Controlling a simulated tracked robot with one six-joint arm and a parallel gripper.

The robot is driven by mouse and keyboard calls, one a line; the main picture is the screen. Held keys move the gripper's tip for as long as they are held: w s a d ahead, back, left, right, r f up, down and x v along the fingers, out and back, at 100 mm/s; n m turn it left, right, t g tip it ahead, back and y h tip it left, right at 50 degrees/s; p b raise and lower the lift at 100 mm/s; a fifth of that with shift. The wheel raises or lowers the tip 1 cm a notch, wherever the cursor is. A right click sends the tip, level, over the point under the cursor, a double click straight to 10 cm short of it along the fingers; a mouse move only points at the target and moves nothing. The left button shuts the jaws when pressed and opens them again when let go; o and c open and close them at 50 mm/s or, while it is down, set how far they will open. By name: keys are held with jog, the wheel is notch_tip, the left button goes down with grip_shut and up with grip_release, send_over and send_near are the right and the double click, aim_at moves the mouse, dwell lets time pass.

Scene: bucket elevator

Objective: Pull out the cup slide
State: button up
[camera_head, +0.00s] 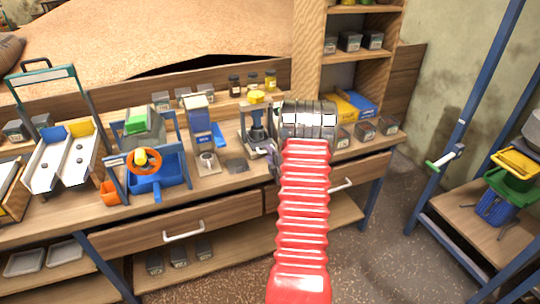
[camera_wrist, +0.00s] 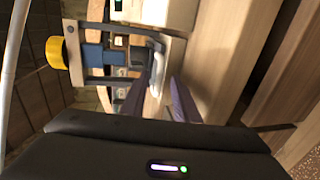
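A small press-like device (camera_head: 257,128) with a yellow knob (camera_head: 257,97) stands on the bench, just left of my arm's end. In the wrist view, turned sideways, its yellow knob (camera_wrist: 57,52) and blue block (camera_wrist: 103,55) show at the left. A pale grey bar-like part (camera_wrist: 156,62), perhaps the cup slide's handle, sits low on the device. My gripper (camera_wrist: 158,84) has its two fingers apart, with this part lying at or just beyond the gap between the tips. I cannot tell whether they touch it. In the head view my arm mostly hides the gripper.
Jars stand behind. Blue and yellow bins (camera_head: 350,105) are to the right. Drawer handles (camera_head: 184,232) stick out in front.

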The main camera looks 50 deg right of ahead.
grip_shut()
jog(key=shift+f, duration=0.1)
dwell(0.4)
jog(key=f+v, duration=0.2)
jog(key=v, duration=0.8)
jog(key=shift+s+a+f, duration=0.15)
jog(key=shift+s+a, duration=0.05)
jog(key=shift+s, duration=0.15)
grip_release()
jog(key=v, duration=1.3)
jog(key=shift+s+a, duration=0.15)
jog(key=shift+s, duration=0.1)
